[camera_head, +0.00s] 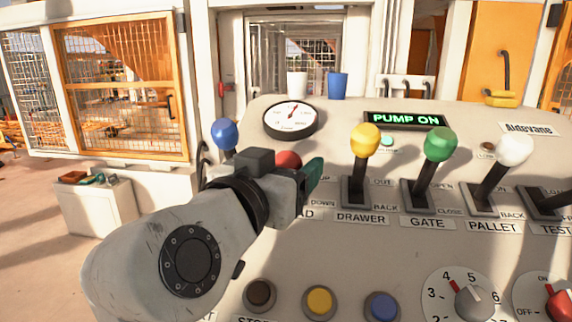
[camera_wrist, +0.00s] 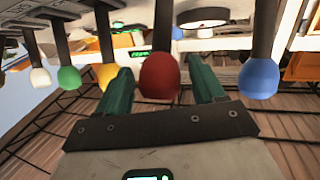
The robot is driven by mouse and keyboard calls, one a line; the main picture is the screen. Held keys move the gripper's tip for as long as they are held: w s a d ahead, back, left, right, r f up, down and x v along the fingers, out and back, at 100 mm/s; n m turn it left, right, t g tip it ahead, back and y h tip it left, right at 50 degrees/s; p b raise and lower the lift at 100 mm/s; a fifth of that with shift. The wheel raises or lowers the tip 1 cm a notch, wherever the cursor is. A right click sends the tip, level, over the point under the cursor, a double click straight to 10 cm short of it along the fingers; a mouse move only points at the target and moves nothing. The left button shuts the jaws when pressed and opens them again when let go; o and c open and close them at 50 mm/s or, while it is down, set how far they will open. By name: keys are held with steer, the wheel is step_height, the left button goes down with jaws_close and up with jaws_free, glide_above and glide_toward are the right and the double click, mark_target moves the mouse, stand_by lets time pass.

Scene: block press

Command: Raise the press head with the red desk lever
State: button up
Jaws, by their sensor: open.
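The red lever's knob (camera_head: 287,160) shows partly behind my gripper (camera_head: 308,180) in the head view; its shaft is hidden there. In the wrist view the red knob (camera_wrist: 160,76) hangs in the picture between the two green fingers of my gripper (camera_wrist: 162,84), with space on each side of it. The fingers are open, one on each side of the knob. The label under this lever is mostly covered by my arm; "DOWN" is readable beside it. The press head itself cannot be made out.
The blue lever (camera_head: 224,134) stands left of the red one, the yellow lever (camera_head: 364,144) right of it. Green (camera_head: 438,148) and white (camera_head: 512,152) levers follow. The display (camera_head: 404,119) reads "PUMP ON". A gauge (camera_head: 291,119) and two cups stand behind. Buttons line the front.

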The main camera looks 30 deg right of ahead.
jaws_close()
stand_by(0.5)
